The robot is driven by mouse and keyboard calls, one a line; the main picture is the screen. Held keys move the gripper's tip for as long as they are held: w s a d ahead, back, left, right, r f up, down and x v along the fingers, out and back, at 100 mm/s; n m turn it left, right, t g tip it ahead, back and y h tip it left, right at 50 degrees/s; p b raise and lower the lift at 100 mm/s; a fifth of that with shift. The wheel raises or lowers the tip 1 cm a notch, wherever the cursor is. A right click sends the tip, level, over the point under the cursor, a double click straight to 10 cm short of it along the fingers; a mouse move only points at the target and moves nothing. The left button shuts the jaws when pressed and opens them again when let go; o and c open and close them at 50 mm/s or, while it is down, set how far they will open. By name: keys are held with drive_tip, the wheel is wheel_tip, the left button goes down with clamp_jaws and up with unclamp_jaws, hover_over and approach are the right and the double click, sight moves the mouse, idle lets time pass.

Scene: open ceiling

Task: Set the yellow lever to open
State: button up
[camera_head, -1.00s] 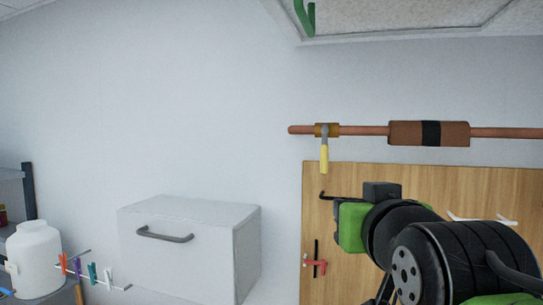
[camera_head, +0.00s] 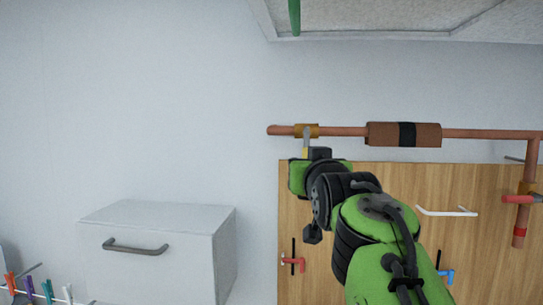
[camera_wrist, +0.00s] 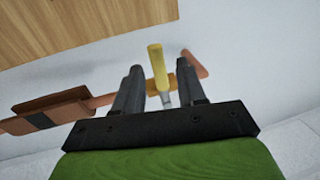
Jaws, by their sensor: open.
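The yellow lever (camera_head: 305,153) is on a brass valve body (camera_head: 306,130) near the left end of a horizontal copper pipe (camera_head: 345,132). Its grey shank points down, across the pipe. My gripper (camera_head: 318,154) hides most of the handle in the head view. In the wrist view, the yellow lever (camera_wrist: 157,65) shows between the two dark fingers of my gripper (camera_wrist: 161,72). The fingers are apart, with visible gaps on both sides of the lever. I cannot tell how deep the lever sits between them.
A wooden board (camera_head: 460,180) is below the pipe, with a white handle (camera_head: 446,212) and a red-handled part (camera_head: 292,261). A brown sleeve (camera_head: 385,134) is on the pipe. A red valve handle (camera_head: 520,199) is far right. A white drawer box (camera_head: 160,250) is lower left.

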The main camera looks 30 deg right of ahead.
drive_tip(key=x, duration=0.3)
drive_tip(key=shift+s+d+r+p, duration=0.1)
drive_tip(key=shift+p, duration=0.2)
drive_tip(key=shift+w+d, duration=0.15)
drive_tip(key=shift+w, duration=0.25)
drive_tip(key=shift+s, duration=0.1)
clamp_jaws()
